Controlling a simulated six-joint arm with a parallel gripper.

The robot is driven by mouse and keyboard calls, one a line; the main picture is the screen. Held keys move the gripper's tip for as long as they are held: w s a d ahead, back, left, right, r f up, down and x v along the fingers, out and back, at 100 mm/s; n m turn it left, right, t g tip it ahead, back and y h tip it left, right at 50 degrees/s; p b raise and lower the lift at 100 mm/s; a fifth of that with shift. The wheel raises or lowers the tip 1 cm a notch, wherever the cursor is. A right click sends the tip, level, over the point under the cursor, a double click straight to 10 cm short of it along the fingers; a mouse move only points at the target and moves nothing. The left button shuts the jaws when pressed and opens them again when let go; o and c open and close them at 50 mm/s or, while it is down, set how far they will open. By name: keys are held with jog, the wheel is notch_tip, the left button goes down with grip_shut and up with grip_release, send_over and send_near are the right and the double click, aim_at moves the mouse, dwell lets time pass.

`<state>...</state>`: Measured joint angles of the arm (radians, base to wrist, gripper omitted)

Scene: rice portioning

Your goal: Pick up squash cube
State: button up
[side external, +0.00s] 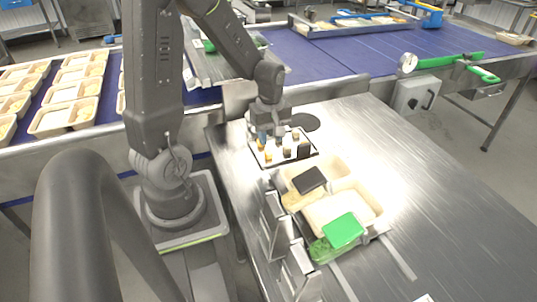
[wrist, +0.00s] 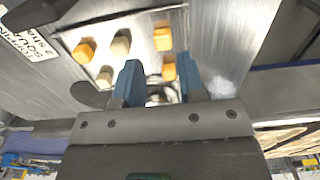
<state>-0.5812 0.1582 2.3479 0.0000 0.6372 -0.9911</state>
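Several orange cubes, which look like squash, lie on a white tray (side external: 283,163) beneath my gripper (side external: 271,138) in the side view. In the wrist view, orange cubes show at the upper left (wrist: 85,48), upper middle (wrist: 163,38) and close to the fingers (wrist: 169,70). Beige cubes (wrist: 121,42) (wrist: 105,75) lie among them. My gripper (wrist: 160,82) has two blue fingertips spread apart with no cube between them. The nearest orange cube shows between the tips in the picture, but beyond them. The exact height of the tips above the tray is unclear.
A container tray (side external: 378,222) beside the cubes holds a black-topped item (side external: 310,180) and a green-topped item (side external: 343,230). Metal brackets (side external: 274,228) stand at its left. A dark disc (side external: 306,122) lies behind the cube tray. The steel table (side external: 440,225) is clear at right.

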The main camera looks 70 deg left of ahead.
aim_at(269, 153)
jog(key=shift+s+f, duration=0.15)
jog(key=shift+f, duration=2.7)
jog(key=shift+c, duration=0.5)
grip_shut()
